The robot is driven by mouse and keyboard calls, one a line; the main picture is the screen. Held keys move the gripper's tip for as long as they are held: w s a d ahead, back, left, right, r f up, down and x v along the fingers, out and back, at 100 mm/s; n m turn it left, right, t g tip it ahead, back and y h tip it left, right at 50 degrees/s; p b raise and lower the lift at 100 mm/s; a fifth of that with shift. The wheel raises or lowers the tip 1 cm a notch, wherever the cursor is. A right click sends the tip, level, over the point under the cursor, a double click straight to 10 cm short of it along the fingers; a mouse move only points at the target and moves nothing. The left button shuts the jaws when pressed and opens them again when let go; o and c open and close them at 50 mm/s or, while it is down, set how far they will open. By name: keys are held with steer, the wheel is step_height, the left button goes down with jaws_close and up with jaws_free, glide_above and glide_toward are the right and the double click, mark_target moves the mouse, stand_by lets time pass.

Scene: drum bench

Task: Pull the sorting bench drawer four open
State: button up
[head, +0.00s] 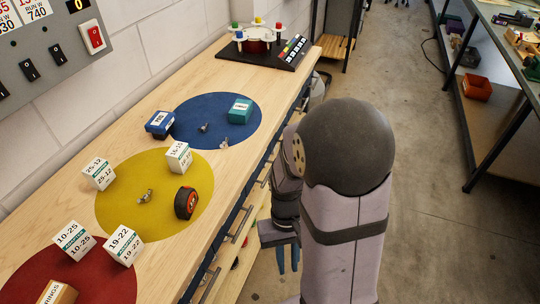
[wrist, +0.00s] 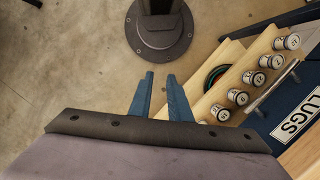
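The sorting bench (head: 60,205) has a row of dark blue drawer fronts with metal bar handles (head: 240,224) along its right edge. Which drawer is number four cannot be read in the head view. My gripper (head: 288,262) hangs fingers down beside the front edge, to the right of the handles and apart from them. In the wrist view its two blue fingers (wrist: 160,77) stand apart with nothing between them. A dark blue front with a white LUGS label (wrist: 298,117) and a metal handle (wrist: 273,88) lie to the right of the fingers, not touched.
White-lidded jars (wrist: 238,97) stand on pale wood beside the LUGS front. A dark round base (wrist: 158,30) stands on the floor ahead of the fingers. Boxes and an orange tape measure (head: 186,202) lie on the bench top. The concrete floor (head: 425,150) to the right is clear.

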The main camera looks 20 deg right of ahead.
steer(key=w+d+r+m+p, duration=0.15)
steer(key=w+d+p, duration=0.3)
steer(key=w, duration=0.45)
steer(key=m+t+y, duration=0.1)
steer(key=m+t, duration=0.3)
steer(key=m, duration=0.1)
glide_toward(269, 173)
steer(key=shift+s, duration=0.15)
steer(key=shift+f, duration=0.1)
steer(key=shift+w+a+f+p, duration=0.15)
steer(key=shift+f+p, duration=0.2)
steer(key=shift+f, duration=0.8)
steer(key=shift+w+a+f+p, duration=0.2)
steer(key=shift+f+p, duration=0.15)
steer(key=shift+f, duration=0.85)
steer(key=shift+w+a+f+p, duration=0.15)
steer(key=shift+f+p, duration=0.2)
steer(key=shift+f, duration=0.8)
jaws_close()
